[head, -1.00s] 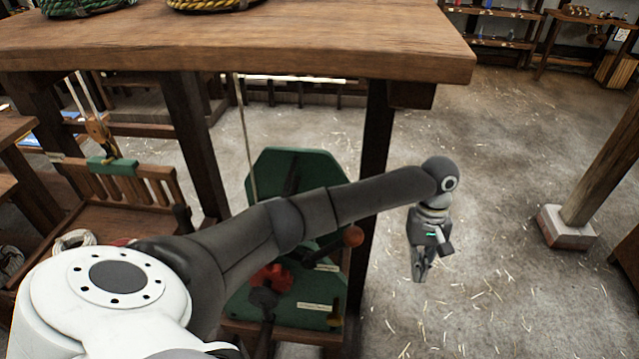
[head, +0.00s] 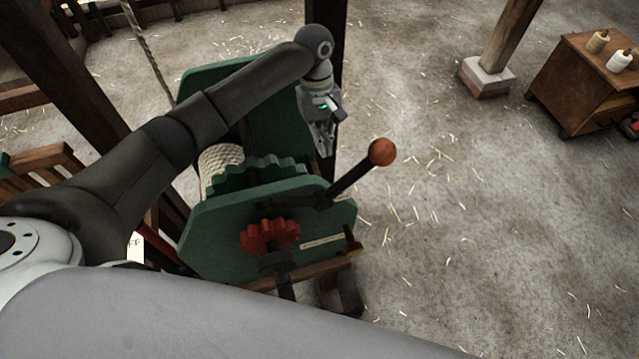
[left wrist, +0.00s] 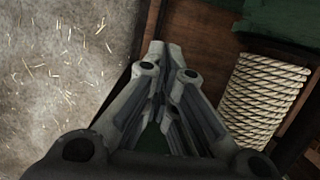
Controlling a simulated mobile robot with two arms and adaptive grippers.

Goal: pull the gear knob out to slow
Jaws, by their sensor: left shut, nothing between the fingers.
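A green winch (head: 225,240) stands below me in the head view, with a red gear (head: 270,236) on its near side plate. A small brass-coloured knob (head: 353,241) sticks out at the plate's right end, beside a pale label (head: 322,242) too small to read; it looks like the gear knob. My left gripper (head: 325,148) is shut and empty, pointing down above the winch's far right side, apart from the knob. In the left wrist view its closed fingers (left wrist: 166,60) show beside a rope drum (left wrist: 262,95). The knob does not show there. My right gripper is not in view.
A crank with an orange ball handle (head: 382,152) juts out right of the winch, between my left gripper and the open floor. A dark post (head: 325,35) stands behind the gripper. The straw-strewn floor (head: 480,230) at right is clear. A wooden cabinet (head: 590,80) stands far right.

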